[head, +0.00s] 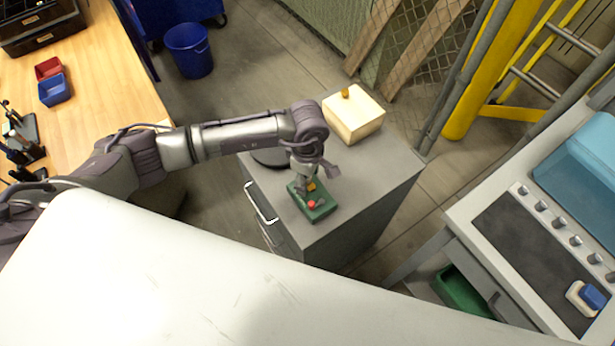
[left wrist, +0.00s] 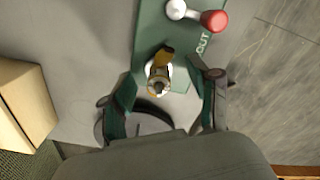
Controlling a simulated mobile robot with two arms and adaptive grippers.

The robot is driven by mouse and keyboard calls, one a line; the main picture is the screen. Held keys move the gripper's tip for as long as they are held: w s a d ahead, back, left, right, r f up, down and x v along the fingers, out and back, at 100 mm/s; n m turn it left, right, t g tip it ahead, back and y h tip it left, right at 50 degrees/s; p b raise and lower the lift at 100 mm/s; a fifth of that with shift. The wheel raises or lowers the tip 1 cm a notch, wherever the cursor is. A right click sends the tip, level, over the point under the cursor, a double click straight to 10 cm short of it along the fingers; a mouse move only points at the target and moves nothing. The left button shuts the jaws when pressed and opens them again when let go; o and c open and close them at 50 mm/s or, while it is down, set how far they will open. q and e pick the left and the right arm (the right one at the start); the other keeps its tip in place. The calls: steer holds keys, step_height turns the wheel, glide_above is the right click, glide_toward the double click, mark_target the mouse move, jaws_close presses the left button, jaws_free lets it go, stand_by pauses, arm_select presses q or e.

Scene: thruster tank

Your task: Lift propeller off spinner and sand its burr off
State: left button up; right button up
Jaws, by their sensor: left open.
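A green fixture (head: 322,211) sits on the grey cabinet top, with a red-knobbed lever (head: 312,204) near its front. In the left wrist view, the fixture (left wrist: 150,42) carries the lettering "OUT" beside the red knob (left wrist: 214,21). A short metal post with yellow parts (left wrist: 158,80), perhaps the spinner with the propeller, stands on it. The yellow part also shows in the head view (head: 311,187). My left gripper (head: 309,176) is above the fixture. Its open fingers (left wrist: 166,98) are either side of the post; contact cannot be told. I see no burr. My right gripper is out of view.
A pale block (head: 352,116) with a yellow piece on top stands at the cabinet's back. A dark round thing (head: 270,158) lies partly under my left arm. A blue-and-white block (head: 586,298) sits on the console at right. The cabinet's right side is clear.

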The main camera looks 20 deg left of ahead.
arm_select(q)
steer(key=shift+c, duration=0.3)
jaws_close()
steer(key=shift+r, duration=0.15)
steer(key=shift+w+r, duration=0.1)
steer(key=shift+r, duration=0.2)
steer(key=r, duration=0.1)
steer(key=r+b, duration=0.1)
steer(key=r, duration=0.1)
steer(key=shift+d+r+b, duration=0.25)
steer(key=shift+d+b, duration=0.05)
steer(key=shift+d, duration=0.05)
steer(key=s+d+r+b, duration=0.2)
steer(key=s+d+r, duration=0.3)
steer(key=d, duration=0.5)
steer(key=shift+r+b, duration=0.35)
steer(key=shift+r, duration=0.5)
